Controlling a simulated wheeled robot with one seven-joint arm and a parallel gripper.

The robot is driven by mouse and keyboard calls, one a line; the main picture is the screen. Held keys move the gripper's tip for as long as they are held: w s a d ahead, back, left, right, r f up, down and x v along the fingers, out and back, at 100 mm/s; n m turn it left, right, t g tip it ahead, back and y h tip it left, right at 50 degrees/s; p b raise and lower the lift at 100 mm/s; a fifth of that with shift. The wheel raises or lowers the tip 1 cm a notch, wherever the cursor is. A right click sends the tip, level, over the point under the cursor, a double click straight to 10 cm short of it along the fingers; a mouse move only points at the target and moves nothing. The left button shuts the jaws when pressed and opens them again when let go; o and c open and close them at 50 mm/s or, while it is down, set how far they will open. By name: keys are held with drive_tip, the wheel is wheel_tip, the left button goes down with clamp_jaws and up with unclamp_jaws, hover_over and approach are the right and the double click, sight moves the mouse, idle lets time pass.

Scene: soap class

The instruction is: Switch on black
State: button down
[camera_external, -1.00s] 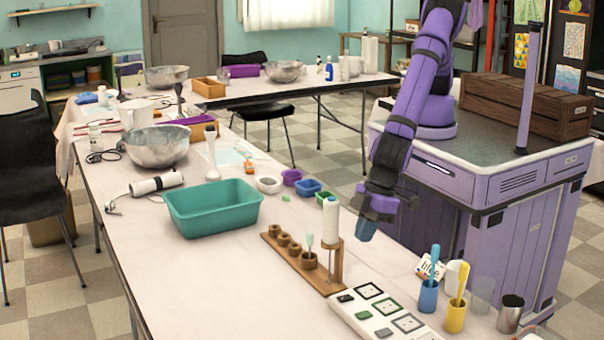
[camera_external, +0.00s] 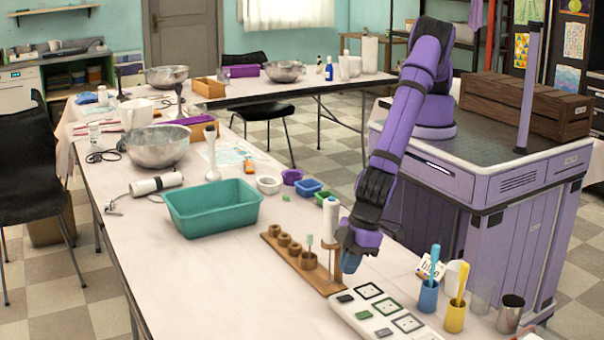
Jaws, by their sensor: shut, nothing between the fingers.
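A white power strip (camera_external: 352,318) lies on the near end of the table, with several sockets on its right side and rocker switches on its left. The far switch (camera_external: 345,298) looks black, beside a socket with a black frame (camera_external: 369,290). A nearer switch (camera_external: 383,332) looks dark grey, beside a grey-framed socket (camera_external: 408,323). My gripper (camera_external: 350,265) points down, shut and empty, above and behind the far end of the strip, apart from the black switch. Whether any switch is pressed cannot be told.
A teal tub (camera_external: 212,212) is farther left.

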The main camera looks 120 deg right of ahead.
sight(345, 298)
drive_tip(key=shift+s+x, duration=0.2)
drive_tip(key=shift+x, duration=1.3)
drive_tip(key=shift+s+x, duration=0.2)
drive_tip(key=shift+x, duration=1.35)
drive_tip(key=shift+f, duration=0.2)
drive_tip(key=shift+w+f, duration=0.15)
drive_tip(key=shift+f, duration=0.1)
drive_tip(key=shift+s+d+f, duration=0.1)
drive_tip(key=shift+s, duration=0.85)
